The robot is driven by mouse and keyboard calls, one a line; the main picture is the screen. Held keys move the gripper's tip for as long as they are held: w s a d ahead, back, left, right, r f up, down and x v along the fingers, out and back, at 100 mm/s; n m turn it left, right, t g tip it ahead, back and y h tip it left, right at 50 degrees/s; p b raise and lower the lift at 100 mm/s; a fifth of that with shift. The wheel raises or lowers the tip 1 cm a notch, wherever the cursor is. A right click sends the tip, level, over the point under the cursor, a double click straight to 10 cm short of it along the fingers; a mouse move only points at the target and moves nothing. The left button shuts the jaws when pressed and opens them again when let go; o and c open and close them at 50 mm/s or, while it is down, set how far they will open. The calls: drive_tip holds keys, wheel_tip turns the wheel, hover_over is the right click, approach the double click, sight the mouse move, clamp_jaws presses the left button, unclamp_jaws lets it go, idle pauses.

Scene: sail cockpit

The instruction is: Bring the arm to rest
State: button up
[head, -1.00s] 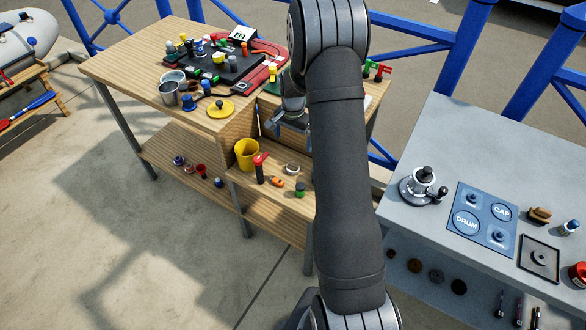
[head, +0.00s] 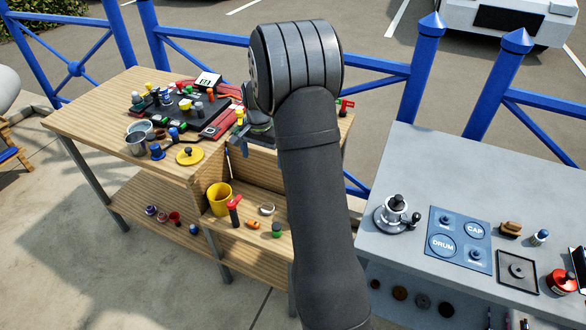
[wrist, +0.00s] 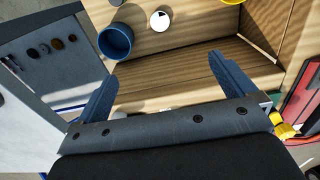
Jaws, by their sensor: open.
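My gripper (head: 241,142) shows only in part in the head view, beside my dark arm, over the right part of the wooden bench (head: 88,113). In the wrist view, the two blue fingers of my gripper (wrist: 165,76) stand wide apart with nothing between them. Wooden shelf surfaces lie beyond the fingers. My arm hides part of the bench's right side in the head view.
The bench top holds a dark board (head: 180,112), metal cups and a yellow disc (head: 189,155). A yellow cup (head: 219,197) and a red-topped item (head: 234,211) stand on the shelf below. A grey table (head: 420,170) with a blue panel (head: 459,240) is at right.

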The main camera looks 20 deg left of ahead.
idle(0.6)
drive_tip(key=c, duration=0.7)
drive_tip(key=shift+o, duration=0.2)
drive_tip(key=n, duration=1.3)
hover_over(268, 207)
wheel_tip(268, 207, down, 6)
drive_tip(key=f, duration=1.2)
drive_tip(key=shift+w+a, duration=0.2)
drive_tip(key=shift+a, duration=0.2)
drive_tip(key=shift+s+d+f, duration=0.15)
drive_tip(key=shift+d+f, duration=0.05)
drive_tip(key=shift+f, duration=1.15)
drive_tip(key=shift+s+d+f, duration=0.1)
drive_tip(key=shift+d+f, duration=0.05)
drive_tip(key=shift+f, duration=1.2)
